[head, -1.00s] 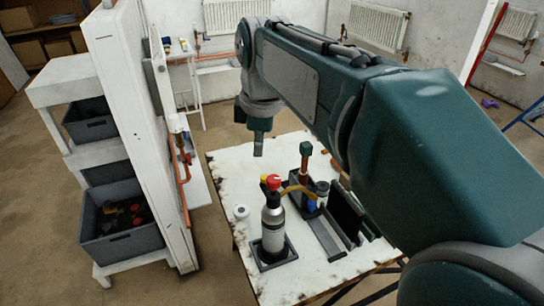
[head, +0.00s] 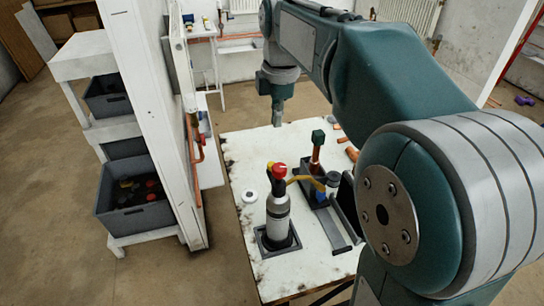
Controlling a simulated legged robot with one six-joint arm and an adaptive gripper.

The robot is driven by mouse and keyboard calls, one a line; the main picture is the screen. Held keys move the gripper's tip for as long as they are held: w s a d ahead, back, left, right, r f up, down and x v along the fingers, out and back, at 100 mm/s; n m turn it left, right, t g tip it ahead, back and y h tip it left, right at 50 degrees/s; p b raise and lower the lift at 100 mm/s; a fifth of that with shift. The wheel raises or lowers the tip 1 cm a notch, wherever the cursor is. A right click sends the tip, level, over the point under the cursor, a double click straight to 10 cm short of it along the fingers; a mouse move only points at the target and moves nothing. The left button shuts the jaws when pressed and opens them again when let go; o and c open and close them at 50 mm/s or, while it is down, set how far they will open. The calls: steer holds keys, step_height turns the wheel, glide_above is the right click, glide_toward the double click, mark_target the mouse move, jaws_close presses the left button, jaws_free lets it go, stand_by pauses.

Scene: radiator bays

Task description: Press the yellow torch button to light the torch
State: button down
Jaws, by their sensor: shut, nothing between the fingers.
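The torch (head: 278,215) stands upright on the white table, its grey cylinder in a dark square holder. A red knob (head: 279,169) is on its top, with a small yellow button (head: 269,167) just left of it, partly hidden. A yellow-brass tube (head: 305,179) runs from the torch head to the right. My gripper (head: 277,118) points down, shut and empty. In the head view it appears above the torch head with a clear gap, apparently towards the table's far side; its exact height is hard to tell.
A copper pipe with a green top (head: 318,139) stands in a dark fixture right of the torch. A white roll (head: 249,196) lies to its left. A white panel (head: 150,110) and shelves with grey bins (head: 135,210) stand left. The table's far left is clear.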

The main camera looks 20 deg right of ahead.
mark_target(271, 164)
steer(key=f, duration=0.7)
steer(key=a+f, duration=0.1)
steer(key=f, duration=0.2)
steer(key=shift+w+a+f, duration=0.1)
steer(key=shift+w+f, duration=0.1)
steer(key=shift+f, duration=0.3)
steer(key=shift+d+f, duration=0.15)
steer(key=shift+d, duration=0.3)
steer(key=shift+a+f, duration=0.1)
